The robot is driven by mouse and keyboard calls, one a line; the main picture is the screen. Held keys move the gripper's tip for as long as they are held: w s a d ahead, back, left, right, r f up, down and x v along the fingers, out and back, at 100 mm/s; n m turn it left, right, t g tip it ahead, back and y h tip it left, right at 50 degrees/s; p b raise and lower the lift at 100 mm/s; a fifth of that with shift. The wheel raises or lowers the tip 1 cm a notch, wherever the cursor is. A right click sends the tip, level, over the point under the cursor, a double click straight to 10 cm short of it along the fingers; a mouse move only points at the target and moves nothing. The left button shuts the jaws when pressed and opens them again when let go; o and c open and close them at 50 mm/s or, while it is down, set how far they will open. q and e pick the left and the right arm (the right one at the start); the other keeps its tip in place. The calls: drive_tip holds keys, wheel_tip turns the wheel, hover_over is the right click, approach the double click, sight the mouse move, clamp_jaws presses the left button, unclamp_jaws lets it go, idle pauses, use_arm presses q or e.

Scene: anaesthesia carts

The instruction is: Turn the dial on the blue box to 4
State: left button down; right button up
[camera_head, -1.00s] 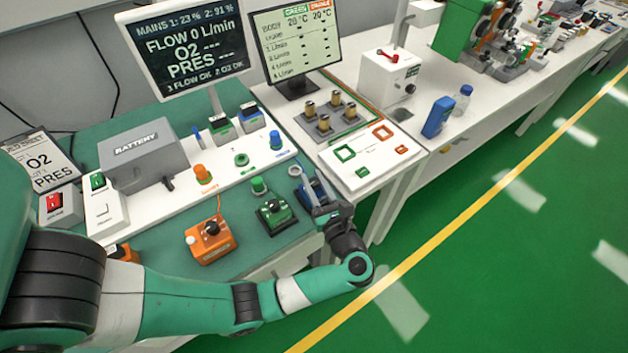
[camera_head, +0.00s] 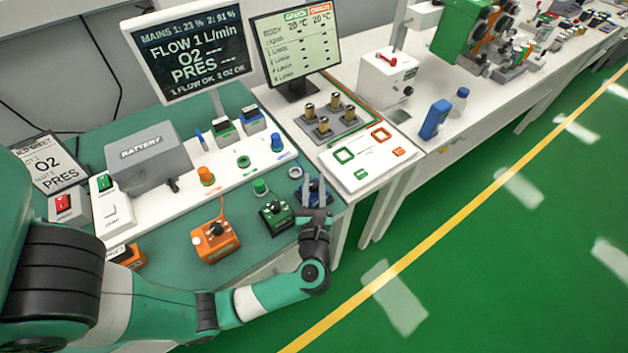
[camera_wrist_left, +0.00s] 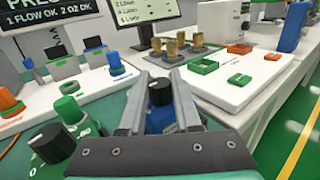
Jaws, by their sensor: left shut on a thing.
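My left gripper (camera_head: 314,186) reaches the right end of the green mat and also shows in the left wrist view (camera_wrist_left: 158,84). Its two fingers are shut on the black dial (camera_wrist_left: 160,91), one on each side. The dial sits on top of the blue box (camera_wrist_left: 160,119), which is partly hidden by the fingers and gripper body. I cannot read the dial's number. The flow screen (camera_head: 190,50) reads FLOW 1 L/min. My right gripper is not in view.
The green box with a black dial (camera_head: 276,216) stands close to the left of my gripper, and the orange box (camera_head: 215,241) is farther left. A white panel with green and orange squares (camera_head: 365,160) lies to the right. The floor in front is clear.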

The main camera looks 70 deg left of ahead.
use_arm(q)
drive_tip(key=c, duration=0.6)
unclamp_jaws()
drive_tip(key=v, duration=1.1)
drive_tip(key=shift+d+p, duration=0.3)
drive_tip(key=shift+p, duration=0.15)
